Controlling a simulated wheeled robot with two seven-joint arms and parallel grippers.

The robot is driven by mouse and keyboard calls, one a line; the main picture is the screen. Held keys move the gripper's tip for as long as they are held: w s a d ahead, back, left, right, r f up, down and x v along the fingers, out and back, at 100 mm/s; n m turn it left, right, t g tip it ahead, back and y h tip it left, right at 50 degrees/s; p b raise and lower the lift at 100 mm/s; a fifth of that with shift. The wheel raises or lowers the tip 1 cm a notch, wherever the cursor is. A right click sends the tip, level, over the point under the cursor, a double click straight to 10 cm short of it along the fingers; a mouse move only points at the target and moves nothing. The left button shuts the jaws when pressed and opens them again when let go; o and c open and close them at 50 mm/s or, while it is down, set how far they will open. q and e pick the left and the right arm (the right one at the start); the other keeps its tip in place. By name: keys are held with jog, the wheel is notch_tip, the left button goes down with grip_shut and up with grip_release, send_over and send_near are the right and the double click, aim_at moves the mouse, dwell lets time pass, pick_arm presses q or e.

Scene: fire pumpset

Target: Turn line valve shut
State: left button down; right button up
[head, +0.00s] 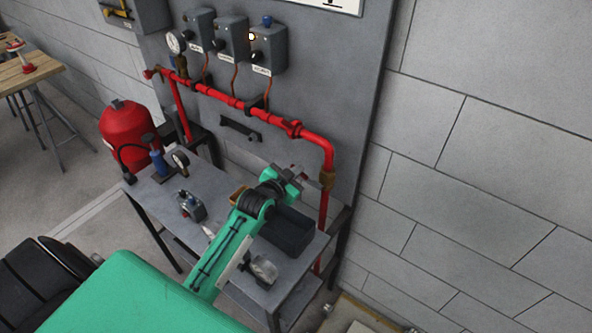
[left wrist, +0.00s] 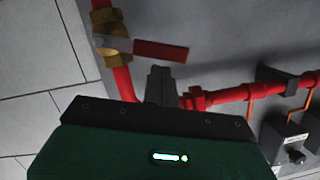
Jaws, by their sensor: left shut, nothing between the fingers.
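The line valve is a brass body (head: 327,180) on the vertical red pipe at the right end of the pipework. In the left wrist view the brass body (left wrist: 110,38) sits at upper left. Its lever (left wrist: 160,50), grey near the body with a red grip, points out sideways from the pipe at a steep angle. My left gripper (head: 297,174) is beside the valve, to its left in the head view. In the left wrist view my left gripper's fingers (left wrist: 160,72) are together and empty, just below the lever's red grip; contact cannot be told. My right gripper is not in view.
A grey bench (head: 222,245) under my left arm carries a dark bin (head: 288,232), a gauge (head: 180,160) and small parts. Red pipe (head: 235,102) runs along the grey panel below several switch boxes (head: 266,50). A red tank (head: 130,132) stands left.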

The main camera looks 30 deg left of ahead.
pick_arm(q)
jog(key=f+n, duration=0.1)
jog(key=a+f+n+h, duration=0.1)
jog(key=n, duration=0.1)
jog(key=shift+w+a+f+b, duration=0.1)
jog(key=shift+a+f+b, duration=0.15)
jog(key=shift+a+b, duration=0.05)
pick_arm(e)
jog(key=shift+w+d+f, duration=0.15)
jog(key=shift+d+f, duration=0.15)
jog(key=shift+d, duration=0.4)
